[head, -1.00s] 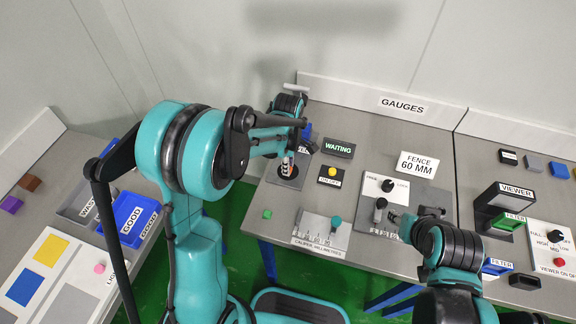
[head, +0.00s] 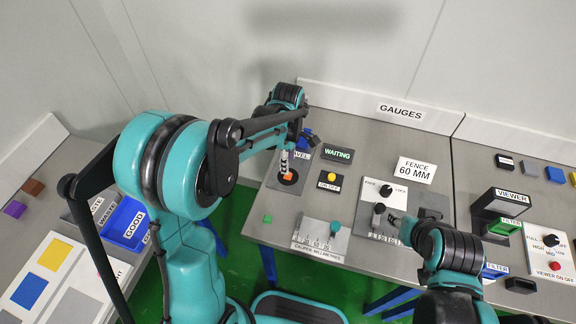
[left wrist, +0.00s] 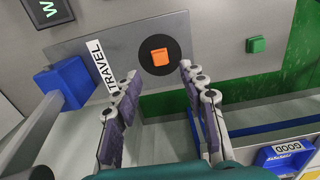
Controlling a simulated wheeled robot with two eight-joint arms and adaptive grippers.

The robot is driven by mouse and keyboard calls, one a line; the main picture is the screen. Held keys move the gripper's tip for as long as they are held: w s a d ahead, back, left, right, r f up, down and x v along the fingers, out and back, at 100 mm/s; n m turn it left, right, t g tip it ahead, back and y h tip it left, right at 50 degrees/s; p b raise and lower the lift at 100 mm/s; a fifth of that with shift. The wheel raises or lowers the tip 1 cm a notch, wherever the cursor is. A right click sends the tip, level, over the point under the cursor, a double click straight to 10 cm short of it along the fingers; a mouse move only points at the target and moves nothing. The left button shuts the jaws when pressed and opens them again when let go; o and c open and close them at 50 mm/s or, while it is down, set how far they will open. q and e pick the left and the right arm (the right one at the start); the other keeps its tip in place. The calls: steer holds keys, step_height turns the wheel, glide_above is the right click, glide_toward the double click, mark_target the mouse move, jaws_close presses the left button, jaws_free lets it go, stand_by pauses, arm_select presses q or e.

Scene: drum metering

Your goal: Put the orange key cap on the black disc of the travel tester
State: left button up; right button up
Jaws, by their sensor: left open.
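The orange key cap (head: 287,177) lies on the black disc (head: 294,181) of the travel tester (head: 276,185). In the left wrist view the cap (left wrist: 160,57) sits near the middle of the black disc (left wrist: 147,62), with dark rim showing all around it. My left gripper (left wrist: 158,72) is open and empty. Its two fingers stand apart, on either side of the disc's near edge in that view, clear of the cap. In the head view the left gripper (head: 284,162) is just above the disc. My right gripper (head: 390,216) is at the fence gauge; its fingers are too small to read.
A blue block (left wrist: 63,82) stands at the tester's TRAVEL label. A green cube (head: 267,218) lies near the table's front edge. The WAITING sign (head: 338,154), a yellow button box (head: 329,181) and the caliper plate (head: 321,238) stand to the right.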

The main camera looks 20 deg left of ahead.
arm_select(q)
steer(key=s+a+r+m+t+p, duration=0.15)
steer(key=s+r+m, duration=0.25)
steer(key=r, duration=0.6)
steer(key=s+a+r+m+t, duration=0.1)
steer(key=s+m+t, duration=0.4)
steer(key=s+m, duration=0.8)
steer(key=shift+a+r+m+t, duration=0.15)
steer(key=shift+r+m+t, duration=0.15)
steer(key=shift+r+t, duration=0.1)
steer(key=shift+f, duration=0.1)
step_height(320, 180, down, 4)
steer(key=b, duration=0.4)
